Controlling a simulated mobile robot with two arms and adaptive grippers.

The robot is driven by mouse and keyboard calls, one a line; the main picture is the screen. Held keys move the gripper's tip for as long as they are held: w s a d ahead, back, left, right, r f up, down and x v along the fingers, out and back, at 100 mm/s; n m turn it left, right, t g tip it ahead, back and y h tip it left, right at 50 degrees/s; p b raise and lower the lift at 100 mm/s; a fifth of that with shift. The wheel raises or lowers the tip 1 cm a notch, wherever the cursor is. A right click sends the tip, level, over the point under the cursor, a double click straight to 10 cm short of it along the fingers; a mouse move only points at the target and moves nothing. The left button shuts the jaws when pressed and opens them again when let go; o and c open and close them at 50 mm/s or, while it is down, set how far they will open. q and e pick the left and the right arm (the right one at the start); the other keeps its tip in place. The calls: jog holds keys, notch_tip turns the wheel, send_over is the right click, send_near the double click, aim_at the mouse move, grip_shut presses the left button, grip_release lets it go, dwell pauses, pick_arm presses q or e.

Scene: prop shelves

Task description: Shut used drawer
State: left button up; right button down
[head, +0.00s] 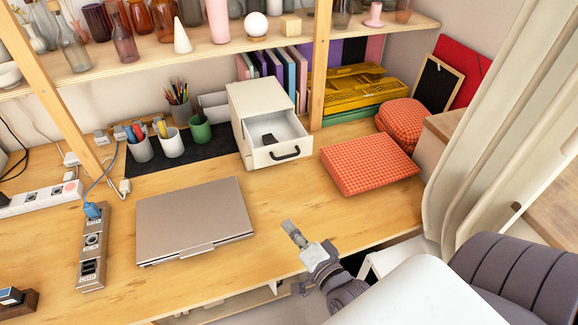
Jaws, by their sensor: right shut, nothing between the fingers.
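A small cream drawer unit (254,98) stands on the wooden desk, right of the pen pots. My right gripper (290,227) is shut and empty. It shows over the front part of the desk, in front of the drawer and apart from it. My left gripper is not in view.
A closed laptop (194,220) lies left of my right gripper. An orange checked cushion (368,162) lies right of the drawer. A power strip (93,247) is at the left. A shelf (210,52) with glassware overhangs the back. Desk between drawer and gripper is clear.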

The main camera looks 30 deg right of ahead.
jog(key=s+d+r+m+t+h, duration=0.1)
jog(key=d+r+m+t+h, duration=0.25)
jog(key=d+m, duration=0.2)
jog(key=p+x, duration=0.4)
jog(key=x, duration=0.9)
jog(key=shift+w+g, duration=0.25)
jog(key=shift+g, duration=0.1)
jog(key=shift+m+h, duration=0.25)
